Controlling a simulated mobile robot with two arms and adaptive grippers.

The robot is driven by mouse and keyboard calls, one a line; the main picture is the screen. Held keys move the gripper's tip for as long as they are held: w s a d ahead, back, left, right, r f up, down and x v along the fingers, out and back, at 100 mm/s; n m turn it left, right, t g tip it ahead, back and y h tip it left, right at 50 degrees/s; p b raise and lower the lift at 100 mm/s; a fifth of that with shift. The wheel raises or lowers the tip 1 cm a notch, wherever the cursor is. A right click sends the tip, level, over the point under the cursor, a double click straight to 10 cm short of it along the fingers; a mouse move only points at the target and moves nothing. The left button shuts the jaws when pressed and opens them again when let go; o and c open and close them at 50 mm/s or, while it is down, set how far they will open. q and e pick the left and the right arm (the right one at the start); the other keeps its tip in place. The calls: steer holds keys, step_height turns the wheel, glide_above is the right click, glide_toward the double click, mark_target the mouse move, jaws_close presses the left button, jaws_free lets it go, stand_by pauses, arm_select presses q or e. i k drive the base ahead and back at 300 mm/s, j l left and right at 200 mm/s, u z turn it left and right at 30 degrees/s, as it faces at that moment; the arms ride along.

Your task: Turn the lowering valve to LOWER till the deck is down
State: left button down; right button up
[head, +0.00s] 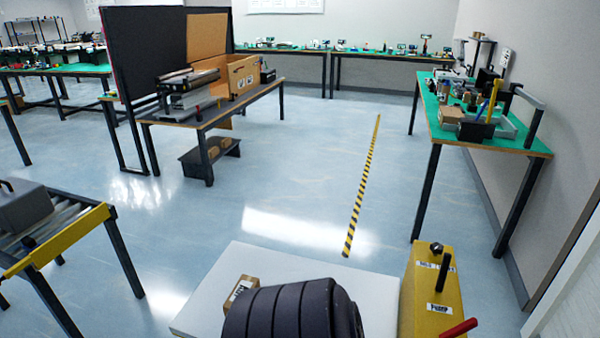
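A yellow housing (425,290) stands at the bottom right, beside a pale deck (210,300). A small dark valve (437,248) with a black lever (443,272) sits on top of it. White labels lie by the lever, too small to read surely; the lever's setting cannot be told. Another label (438,308), seemingly PUMP, is lower on the housing. A red handle (458,328) sticks out at its lower right. The deck's height above the floor cannot be judged. Neither gripper shows.
A roller conveyor (75,235) with a yellow rail and grey case stands at the left. A dark bench (215,110) stands behind, and a green-topped table (455,130) with tools at the right. A striped floor line (362,185) crosses open blue floor beyond the deck.

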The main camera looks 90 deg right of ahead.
mark_target(436, 248)
steer(key=z, duration=0.45)
steer(key=j+z, duration=0.1)
steer(key=z, duration=0.75)
steer(key=k+z, duration=0.1)
steer(key=z, duration=1.2)
steer(key=k+l+z, duration=0.15)
steer(key=k, duration=0.15)
steer(key=k+l+z, duration=0.2)
steer(key=k+j, duration=0.1)
